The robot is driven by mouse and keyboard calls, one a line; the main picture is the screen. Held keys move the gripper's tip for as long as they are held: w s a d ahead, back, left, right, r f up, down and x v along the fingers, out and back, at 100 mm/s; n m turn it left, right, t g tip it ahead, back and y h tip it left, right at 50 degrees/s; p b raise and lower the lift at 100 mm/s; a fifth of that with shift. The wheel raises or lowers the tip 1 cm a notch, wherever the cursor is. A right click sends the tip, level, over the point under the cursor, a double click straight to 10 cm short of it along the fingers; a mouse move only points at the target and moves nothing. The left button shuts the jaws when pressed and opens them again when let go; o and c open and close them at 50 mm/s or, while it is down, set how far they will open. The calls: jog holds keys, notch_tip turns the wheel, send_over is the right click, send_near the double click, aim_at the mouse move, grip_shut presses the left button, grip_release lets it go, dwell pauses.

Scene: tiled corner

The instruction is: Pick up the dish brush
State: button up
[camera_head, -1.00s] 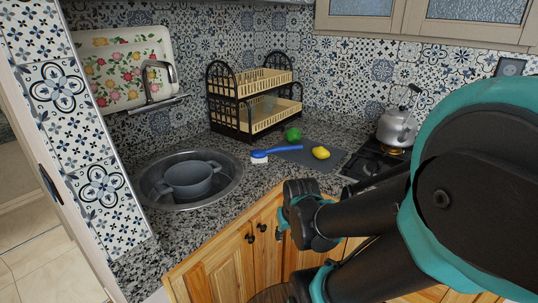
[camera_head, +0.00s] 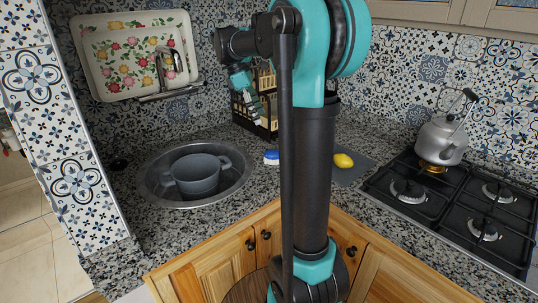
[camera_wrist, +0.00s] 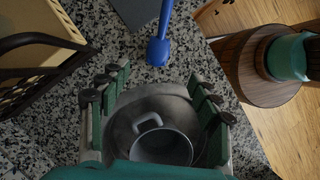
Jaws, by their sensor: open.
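The dish brush lies on the granite counter. In the head view its blue and white head (camera_head: 271,157) shows just left of my arm, which hides the rest. In the wrist view the blue brush (camera_wrist: 159,48) is at the top centre, its handle running up out of the picture. My gripper (camera_wrist: 160,85) is open and empty, its fingers spread to either side below the brush in that view. In the head view my gripper (camera_head: 257,108) hangs above the counter in front of the dish rack, apart from the brush.
A dish rack (camera_head: 240,112) stands behind, close to my gripper. The sink (camera_head: 150,184) at left holds a grey pot (camera_head: 197,178). A yellow lemon (camera_head: 343,160) is on a dark mat (camera_head: 352,175). A kettle (camera_head: 441,140) stands on the stove (camera_head: 458,215) at right.

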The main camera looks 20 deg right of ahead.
jog(key=x, duration=1.7)
jog(key=shift+d, duration=0.15)
jog(key=shift+c, duration=0.6)
grip_shut()
notch_tip(320, 180, up, 19)
jog(key=n+t, duration=0.2)
jog(key=n, duration=0.3)
send_near(276, 152)
jog(key=a+f, duration=0.2)
jog(key=a, duration=0.2)
jog(key=shift+w+d+f, duration=0.1)
jog(key=shift+w+f, duration=0.1)
jog(key=shift+f, duration=1.4)
jog(key=shift+w+d+f, duration=0.1)
jog(key=shift+w+f, duration=0.05)
jog(key=shift+f, duration=1.45)
